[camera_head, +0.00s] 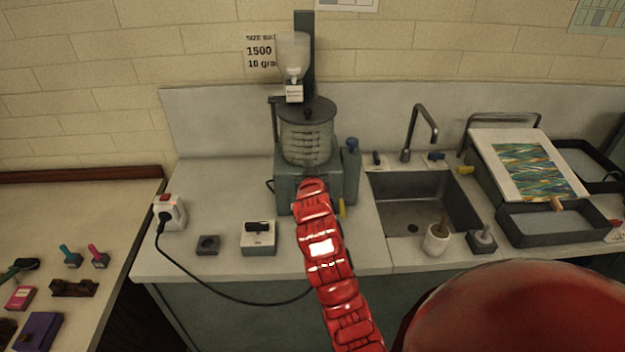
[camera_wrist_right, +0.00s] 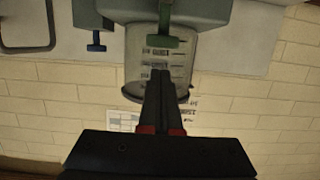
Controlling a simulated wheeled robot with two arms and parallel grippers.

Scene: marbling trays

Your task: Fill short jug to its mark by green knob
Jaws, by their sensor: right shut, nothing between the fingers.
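A grey dispenser with a clear, lidded tank (camera_head: 306,138) stands at the back middle of the counter. The tank also shows upside down in the right wrist view (camera_wrist_right: 142,78), with printed marks on it. A green T-shaped knob (camera_wrist_right: 165,42) shows in front of the dispenser's base in that view. My right gripper (camera_head: 312,184) is at the dispenser's front; its fingers (camera_wrist_right: 160,76) are shut and empty, close to the green knob in the picture. I cannot tell whether they touch it. I cannot make out the short jug; my red arm covers the dispenser's lower front. My left gripper is out of view.
A white switch box (camera_head: 170,212) with a cable, a small dark block (camera_head: 208,245) and a white box with a black top (camera_head: 258,240) stand left. Right are the sink (camera_head: 410,215), a white mortar-like cup (camera_head: 436,240) and a marbled sheet (camera_head: 540,172).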

